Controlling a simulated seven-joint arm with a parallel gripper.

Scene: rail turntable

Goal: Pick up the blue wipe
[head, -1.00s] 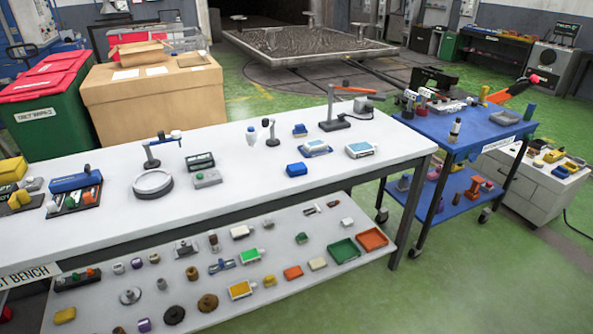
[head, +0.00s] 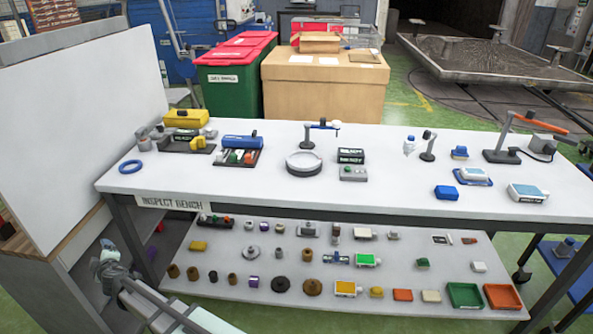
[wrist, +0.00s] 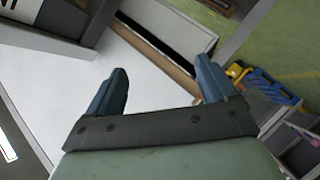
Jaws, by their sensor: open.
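A small blue block-like item (head: 447,192) lies on the right part of the white bench top; it may be the blue wipe, but I cannot tell for sure. Just behind it is a blue-and-white pack (head: 474,175), and to its right a white-and-light-blue pack (head: 528,192). My gripper (wrist: 168,78) is open in the wrist view, with two blue-grey fingers apart and nothing held between them. A grey part of my arm shows low at the left of the head view, left of the bench and far from the blue item. The wrist view shows no blue wipe.
The white bench (head: 250,187) has clear room along its front. A white upright panel (head: 85,130) stands at its left end. A stand with an orange arm (head: 505,150) is behind the packs. The lower shelf (head: 225,280) holds many small parts.

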